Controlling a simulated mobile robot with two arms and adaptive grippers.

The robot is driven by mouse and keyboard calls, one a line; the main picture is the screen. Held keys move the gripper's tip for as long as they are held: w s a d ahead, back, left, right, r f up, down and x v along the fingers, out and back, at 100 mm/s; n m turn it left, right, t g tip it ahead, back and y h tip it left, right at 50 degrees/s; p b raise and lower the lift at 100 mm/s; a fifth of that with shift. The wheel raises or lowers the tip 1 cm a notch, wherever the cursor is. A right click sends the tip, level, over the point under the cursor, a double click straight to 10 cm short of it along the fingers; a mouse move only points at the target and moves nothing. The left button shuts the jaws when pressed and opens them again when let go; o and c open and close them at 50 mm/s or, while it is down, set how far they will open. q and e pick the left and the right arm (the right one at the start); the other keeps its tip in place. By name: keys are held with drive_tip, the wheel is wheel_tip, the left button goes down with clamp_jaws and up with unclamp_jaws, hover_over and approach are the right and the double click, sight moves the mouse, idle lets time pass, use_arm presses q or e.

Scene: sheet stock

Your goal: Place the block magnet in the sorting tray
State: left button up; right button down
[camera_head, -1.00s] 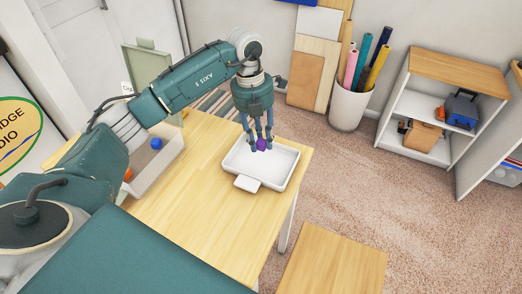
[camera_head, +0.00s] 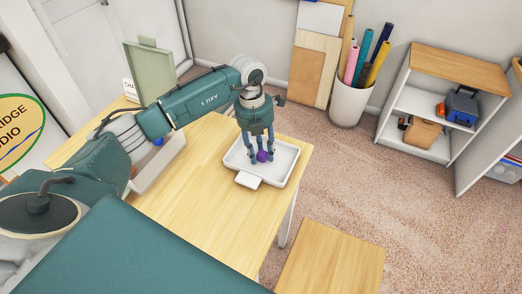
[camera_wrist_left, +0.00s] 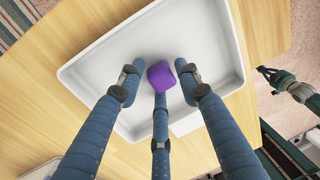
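The purple block (camera_head: 262,156), taken to be the block magnet, is inside the white sorting tray (camera_head: 289,174), low at its floor. It also shows in the left wrist view (camera_wrist_left: 161,75). My left gripper (camera_head: 261,160) points down into the tray with its three blue fingers around the block. In the left wrist view its fingertips (camera_wrist_left: 159,78) are spread, with a gap between block and left finger. The finger below looks close to the block; contact is unclear. My right gripper (camera_wrist_left: 286,84) seems to show small and dark at the right edge of the wrist view.
A pale bin (camera_head: 160,165) with a blue item stands left of the tray, partly behind my arm. The wooden table (camera_head: 205,212) is clear in front. A lower wooden surface (camera_head: 330,262), a bin of rolls (camera_head: 348,103) and a shelf (camera_head: 460,68) stand to the right.

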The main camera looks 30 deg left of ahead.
use_arm(q)
drive_tip(key=shift+o, duration=0.4)
drive_tip(key=shift+r, duration=0.1)
drive_tip(key=shift+r, duration=0.2)
wheel_tip(320, 180, up, 12)
drive_tip(key=a+b, duration=0.1)
drive_tip(key=b, duration=0.2)
drive_tip(key=shift+a+f, duration=0.15)
drive_tip(key=shift+a, duration=0.2)
drive_tip(key=shift+w, duration=0.1)
